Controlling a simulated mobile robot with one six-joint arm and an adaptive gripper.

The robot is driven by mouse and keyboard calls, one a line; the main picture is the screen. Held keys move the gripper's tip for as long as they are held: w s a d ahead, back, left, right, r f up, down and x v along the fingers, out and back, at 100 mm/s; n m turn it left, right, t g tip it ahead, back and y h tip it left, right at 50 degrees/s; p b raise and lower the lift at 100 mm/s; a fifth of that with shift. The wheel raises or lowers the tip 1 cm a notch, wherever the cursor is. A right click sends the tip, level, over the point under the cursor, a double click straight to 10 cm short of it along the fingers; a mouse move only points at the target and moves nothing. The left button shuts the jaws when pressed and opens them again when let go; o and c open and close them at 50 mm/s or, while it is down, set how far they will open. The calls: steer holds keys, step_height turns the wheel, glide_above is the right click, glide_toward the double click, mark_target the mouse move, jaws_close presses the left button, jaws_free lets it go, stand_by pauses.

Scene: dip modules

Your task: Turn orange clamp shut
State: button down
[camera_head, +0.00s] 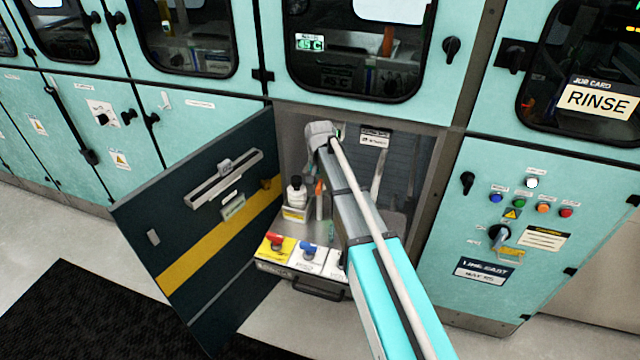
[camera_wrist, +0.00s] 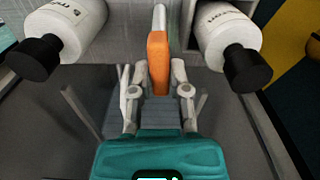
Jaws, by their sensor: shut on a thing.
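The orange clamp (camera_wrist: 158,62) stands upright in the middle of the wrist view, with a pale tube end (camera_wrist: 159,22) above it. My gripper (camera_wrist: 158,88) has a finger on each side of its lower part and is shut on it. In the head view a small strip of the orange clamp (camera_head: 319,187) shows beside my arm, inside the open lower cabinet. My arm hides the gripper fingers there.
Two white bottles with black caps (camera_wrist: 68,30) (camera_wrist: 228,40) flank the clamp closely. The open cabinet door (camera_head: 205,215) stands to the left. A pull-out tray (camera_head: 275,267) with red and blue valve handles sits below. The right cabinet panel has buttons and a switch.

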steer(key=n, duration=0.3)
steer(key=shift+a+n, duration=0.1)
steer(key=shift+n, duration=0.3)
steer(key=n, duration=0.4)
steer(key=shift+a, duration=0.1)
steer(key=n, duration=0.5)
steer(key=shift+s+a, duration=0.1)
steer(key=shift+s+n, duration=0.1)
steer(key=shift+n, duration=2)
steer(key=c, duration=0.6)
jaws_free()
steer(key=shift+m, duration=0.4)
